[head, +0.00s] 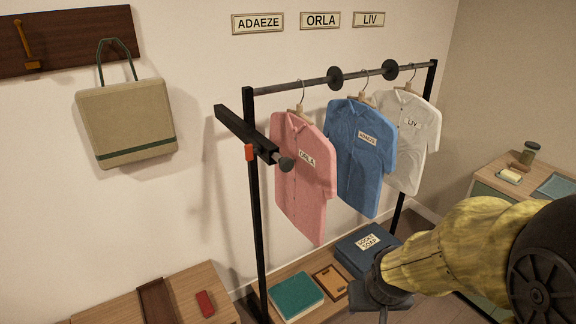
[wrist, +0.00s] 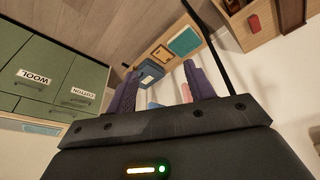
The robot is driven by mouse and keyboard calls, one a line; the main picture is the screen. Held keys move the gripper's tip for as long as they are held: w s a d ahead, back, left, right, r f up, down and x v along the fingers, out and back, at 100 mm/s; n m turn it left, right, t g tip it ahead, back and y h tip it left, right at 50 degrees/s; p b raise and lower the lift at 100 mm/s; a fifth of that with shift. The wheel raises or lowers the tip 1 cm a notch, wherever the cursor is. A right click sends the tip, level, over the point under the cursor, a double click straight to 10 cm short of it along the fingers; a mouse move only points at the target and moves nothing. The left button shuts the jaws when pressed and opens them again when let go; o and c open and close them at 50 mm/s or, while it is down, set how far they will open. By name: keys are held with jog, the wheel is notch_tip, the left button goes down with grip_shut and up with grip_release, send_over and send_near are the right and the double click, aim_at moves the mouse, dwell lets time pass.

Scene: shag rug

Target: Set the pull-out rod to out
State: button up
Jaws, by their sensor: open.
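The pull-out rod's black sleeve (head: 245,132) sits on the left end of the clothes rack (head: 252,200), level with the shirts' shoulders. A round dark knob (head: 287,164) stands at its near end, with a short grey piece of rod showing between knob and sleeve. A red tab (head: 249,152) is under the sleeve. My gripper (head: 383,308) is low at the right, in front of the rack's base and well apart from the knob. In the wrist view, my gripper (wrist: 162,70) shows two spread purple fingers with nothing held between them. I cannot make out the rod there.
Pink (head: 304,178), blue (head: 360,155) and white (head: 410,135) shirts hang on the rack, close right of the knob. A teal book (head: 296,297), a wooden tray (head: 330,284) and a blue box (head: 367,252) lie on its base. Green drawers (wrist: 45,75) stand nearby.

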jog(key=w+r+t, duration=0.4)
jog(key=w+t, duration=0.1)
jog(key=w, duration=0.2)
jog(key=w+a+r+n+t+y, duration=0.1)
jog(key=a+r+n+t+y, duration=0.2)
jog(key=r, duration=0.4)
jog(key=w+a+r+n+t+y+b, duration=0.1)
jog(key=w+a+r+n+t+y, duration=0.1)
jog(key=a+r+y, duration=0.3)
notch_tip(320, 180, up, 2)
jog(key=shift+w+r+n+t+y, duration=0.3)
jog(key=shift+n+t+y, duration=0.45)
jog(key=shift+y, duration=0.35)
jog(key=shift+a, duration=0.15)
jog(key=p, duration=1)
send_near(289, 166)
jog(key=p+x, duration=0.4)
jog(key=x, duration=0.5)
jog(key=shift+w+a+r, duration=0.1)
jog(key=shift+w+a, duration=0.5)
jog(key=shift+w, duration=0.15)
